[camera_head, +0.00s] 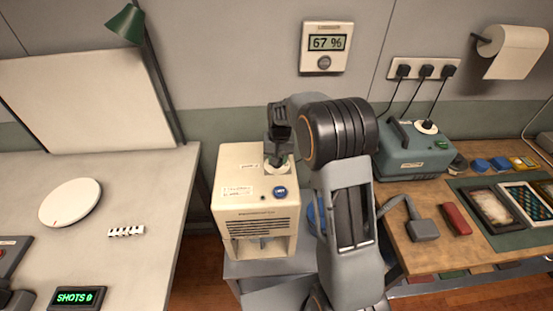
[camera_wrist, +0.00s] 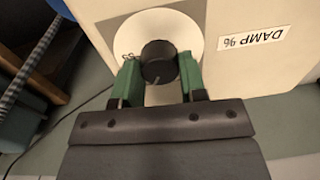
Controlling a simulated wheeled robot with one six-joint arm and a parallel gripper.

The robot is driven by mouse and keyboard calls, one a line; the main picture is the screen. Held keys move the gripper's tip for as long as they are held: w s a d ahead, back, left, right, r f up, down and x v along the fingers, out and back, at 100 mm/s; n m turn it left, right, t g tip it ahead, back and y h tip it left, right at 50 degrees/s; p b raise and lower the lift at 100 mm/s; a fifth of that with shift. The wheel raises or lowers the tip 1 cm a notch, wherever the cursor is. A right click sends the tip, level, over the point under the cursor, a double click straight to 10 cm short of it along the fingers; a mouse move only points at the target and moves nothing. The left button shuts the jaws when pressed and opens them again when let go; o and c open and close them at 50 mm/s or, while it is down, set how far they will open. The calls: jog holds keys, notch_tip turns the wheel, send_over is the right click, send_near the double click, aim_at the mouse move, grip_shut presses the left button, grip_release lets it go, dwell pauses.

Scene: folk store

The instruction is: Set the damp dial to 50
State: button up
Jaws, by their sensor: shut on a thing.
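The damp dial is a black knob (camera_wrist: 158,62) on a round white plate (camera_wrist: 190,28), beside a "DAMP %" label (camera_wrist: 252,38) in the wrist view. My gripper (camera_wrist: 159,82) is shut on the knob, with one green-padded finger on each side. In the head view my gripper (camera_head: 279,150) reaches down to the top of a cream machine (camera_head: 238,172), and the knob is mostly hidden by it. The machine has a blue button (camera_head: 280,192) on its top. A wall display (camera_head: 326,46) reads 67 %.
A white table (camera_head: 130,190) with a round white disc (camera_head: 70,202) is at the left. A wooden bench (camera_head: 430,255) at the right holds a teal box (camera_head: 415,155), a grey block (camera_head: 424,230) and framed cards. My arm fills the space right of the machine.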

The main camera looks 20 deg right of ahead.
jog(key=shift+m, duration=1.6)
jog(key=o, duration=0.9)
jog(key=r, duration=0.9)
jog(key=r+b, duration=0.1)
jog(key=r, duration=0.4)
jog(key=shift+s+d, duration=0.2)
jog(key=shift+d, duration=0.15)
jog(key=shift+f, duration=0.1)
